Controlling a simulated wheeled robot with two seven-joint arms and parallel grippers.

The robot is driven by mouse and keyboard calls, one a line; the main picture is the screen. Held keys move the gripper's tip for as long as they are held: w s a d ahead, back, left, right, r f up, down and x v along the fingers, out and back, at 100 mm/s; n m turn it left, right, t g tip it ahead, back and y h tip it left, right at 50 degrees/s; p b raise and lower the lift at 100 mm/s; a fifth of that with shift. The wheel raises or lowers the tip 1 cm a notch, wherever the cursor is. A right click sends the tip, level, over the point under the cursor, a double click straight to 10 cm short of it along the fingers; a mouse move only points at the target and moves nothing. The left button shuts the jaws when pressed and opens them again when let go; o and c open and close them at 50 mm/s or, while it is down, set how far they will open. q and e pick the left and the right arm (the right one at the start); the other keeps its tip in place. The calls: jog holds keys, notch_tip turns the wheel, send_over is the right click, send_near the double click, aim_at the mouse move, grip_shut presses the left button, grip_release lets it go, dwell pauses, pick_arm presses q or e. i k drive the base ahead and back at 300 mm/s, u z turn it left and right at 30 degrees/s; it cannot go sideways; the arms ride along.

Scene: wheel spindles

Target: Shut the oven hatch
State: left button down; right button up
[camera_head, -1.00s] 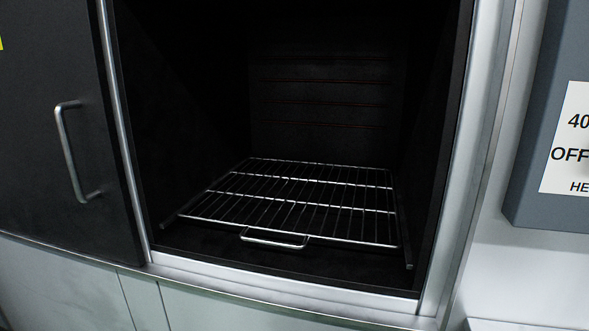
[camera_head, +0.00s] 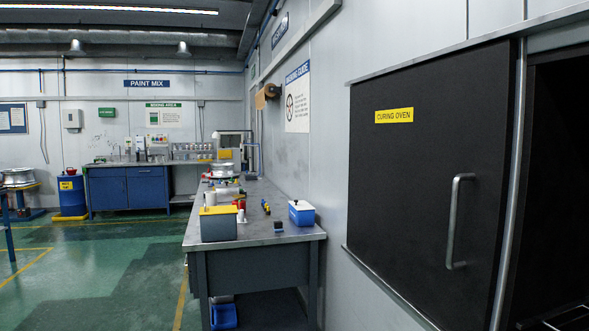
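The oven hatch (camera_head: 405,180) is a large dark sliding panel on the right-hand wall, with a yellow "CURING OVEN" label (camera_head: 394,115) and a vertical metal bar handle (camera_head: 452,220) near its right edge. It stands open to the left of the oven opening (camera_head: 555,170), which shows dark at the right edge of the view. A small bit of the wire rack (camera_head: 570,318) shows low in the opening. Neither of my grippers is in view.
A metal workbench (camera_head: 290,233) with a yellow-topped box (camera_head: 218,224), a blue box (camera_head: 301,213) and small tools stands along the wall left of the hatch. Blue cabinets (camera_head: 128,188) and a blue drum (camera_head: 72,196) stand at the back. Green floor (camera_head: 110,270) at left is clear.

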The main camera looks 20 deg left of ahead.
aim_at(431, 142)
jog(key=u, duration=0.05)
jog(key=k, duration=0.5)
jog(key=u, duration=0.7)
jog(key=i, duration=1.45)
jog(key=z, duration=0.1)
